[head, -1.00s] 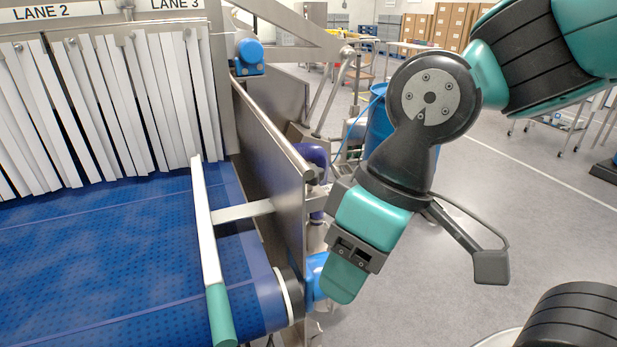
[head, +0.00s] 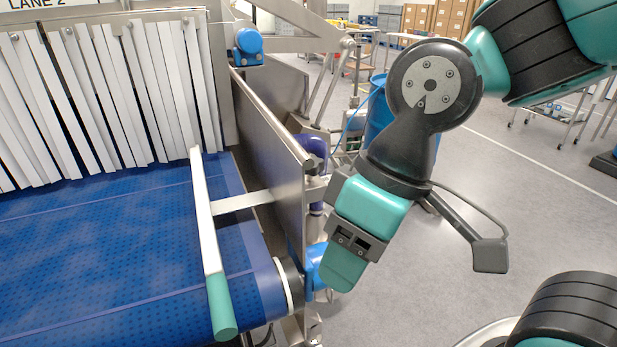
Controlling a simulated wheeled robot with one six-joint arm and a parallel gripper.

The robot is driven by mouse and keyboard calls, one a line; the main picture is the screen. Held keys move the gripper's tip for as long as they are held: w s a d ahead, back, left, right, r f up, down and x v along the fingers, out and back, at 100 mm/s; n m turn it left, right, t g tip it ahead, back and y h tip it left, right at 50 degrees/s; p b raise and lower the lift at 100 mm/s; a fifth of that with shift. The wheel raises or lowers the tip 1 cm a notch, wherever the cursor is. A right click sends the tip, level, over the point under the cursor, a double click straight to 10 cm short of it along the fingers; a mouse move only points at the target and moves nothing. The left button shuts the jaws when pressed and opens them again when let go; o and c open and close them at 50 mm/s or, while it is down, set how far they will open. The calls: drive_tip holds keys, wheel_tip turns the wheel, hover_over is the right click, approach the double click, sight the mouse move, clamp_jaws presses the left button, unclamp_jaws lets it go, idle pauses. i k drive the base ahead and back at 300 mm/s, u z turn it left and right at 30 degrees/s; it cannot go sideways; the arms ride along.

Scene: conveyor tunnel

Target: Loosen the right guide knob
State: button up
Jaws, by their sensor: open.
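The right guide rail (head: 208,235) is a white bar with a teal end over the blue belt. Its metal arm (head: 243,202) runs right to the steel side plate (head: 272,165). Outside the plate, by a bracket in line with that arm, is a dark purple-blue rounded part (head: 313,148), which may be the knob; I cannot be sure. My gripper (head: 343,272) points down, right of the plate and lower than that part, apart from it in the picture. It is open, seen side-on with teal fingers, and nothing shows between them. It partly covers a bright blue part (head: 317,266) by the roller end.
White strip curtains (head: 110,95) hang at the tunnel mouth on the left. A blue fitting (head: 249,42) sits on the frame above the side plate. A blue drum (head: 380,118) stands behind my arm. Open grey floor (head: 470,190) lies to the right.

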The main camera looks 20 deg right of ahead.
sight(319, 165)
drive_tip(key=z, duration=1.75)
drive_tip(key=i, duration=0.7)
drive_tip(key=u, duration=1.8)
